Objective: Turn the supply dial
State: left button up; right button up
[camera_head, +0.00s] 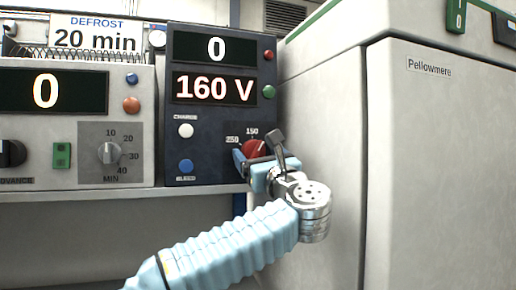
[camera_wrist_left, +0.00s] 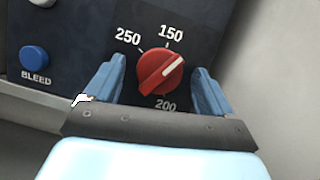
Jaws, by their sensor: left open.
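The supply dial (camera_head: 254,149) is a round red knob on the dark blue supply panel (camera_head: 208,105), partly hidden by my gripper in the head view. In the left wrist view the dial (camera_wrist_left: 160,73) shows whole, with marks 250, 150 and 200 around it. Its white pointer line aims up and right, near 150. My left gripper (camera_head: 256,160) is at the dial, its blue fingers (camera_wrist_left: 159,88) open, one on each side of the knob with gaps between. The supply panel's displays read 0 and 160 V. My right gripper is not in view.
The supply panel has a white charge button (camera_head: 186,130) and a blue bleed button (camera_head: 186,166). A grey timer unit (camera_head: 78,125) with its own dial (camera_head: 109,152) stands to the left. A large pale cabinet (camera_head: 440,170) stands close on the right.

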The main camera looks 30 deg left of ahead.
pick_arm(q)
jog(key=shift+w+a, duration=0.1)
jog(key=shift+a, duration=0.05)
jog(key=shift+c, duration=0.3)
jog(key=c, duration=1)
jog(key=shift+f+m+t+b, duration=0.1)
jog(key=shift+m+t+b, duration=0.3)
jog(key=shift+m+b, duration=0.35)
jog(key=shift+m+t+h+b, duration=0.4)
jog(key=shift+m+t+h, duration=0.1)
jog(key=shift+m, duration=0.55)
jog(key=m+t+h, duration=0.1)
jog(key=m, duration=0.1)
jog(key=shift+m, duration=0.4)
jog(key=shift+m+h, duration=0.5)
jog(key=shift+m, duration=0.4)
jog(key=shift+m+t, duration=0.3)
